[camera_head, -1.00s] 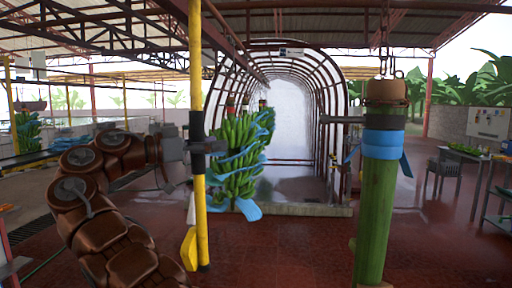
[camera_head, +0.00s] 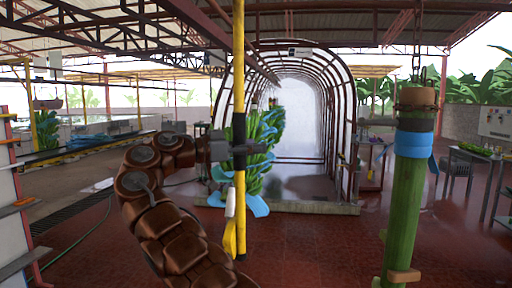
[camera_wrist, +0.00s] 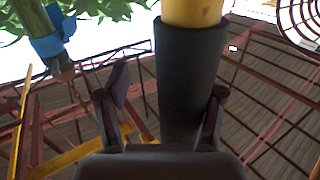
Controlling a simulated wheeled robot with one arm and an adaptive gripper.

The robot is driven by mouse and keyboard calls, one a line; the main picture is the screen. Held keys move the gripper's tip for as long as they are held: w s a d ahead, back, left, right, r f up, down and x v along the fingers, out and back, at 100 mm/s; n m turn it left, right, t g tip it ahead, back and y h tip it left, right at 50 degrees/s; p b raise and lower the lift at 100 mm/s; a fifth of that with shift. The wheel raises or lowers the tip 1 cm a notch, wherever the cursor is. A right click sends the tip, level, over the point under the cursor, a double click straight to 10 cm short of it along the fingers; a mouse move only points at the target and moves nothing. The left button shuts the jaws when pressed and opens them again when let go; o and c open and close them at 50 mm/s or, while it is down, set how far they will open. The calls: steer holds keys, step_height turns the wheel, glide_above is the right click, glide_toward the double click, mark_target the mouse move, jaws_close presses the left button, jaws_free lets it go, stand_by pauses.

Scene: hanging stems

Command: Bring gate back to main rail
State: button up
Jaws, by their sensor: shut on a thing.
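A long yellow pole (camera_head: 239,200) with a black sleeve (camera_head: 239,135) hangs upright from above, left of the picture's middle. My gripper (camera_head: 238,148) comes from the left and is shut around the black sleeve. In the wrist view my two fingers (camera_wrist: 165,100) stand on either side of the sleeve (camera_wrist: 190,70), with yellow pole (camera_wrist: 192,10) beyond it. A dark red overhead rail (camera_head: 215,38) runs from the upper left towards the arched tunnel. I cannot tell which part is the gate; the pole's top is out of view.
A green stem (camera_head: 405,210) with a blue band hangs from a chain at right, clear of my arm. A banana bunch (camera_head: 265,150) with blue sheets hangs behind the pole. The arched tunnel (camera_head: 335,110) stands behind. A shelf rack (camera_head: 18,205) stands at far left. The red floor between is open.

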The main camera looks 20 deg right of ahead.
mark_target(242, 174)
steer(key=shift+a, duration=0.2)
steer(key=shift+a+r+p, duration=0.1)
steer(key=shift+a+p, duration=0.7)
steer(key=shift+a, duration=0.5)
steer(key=a+p, duration=0.2)
steer(key=a, duration=0.4)
steer(key=shift+s, duration=0.2)
stand_by(0.5)
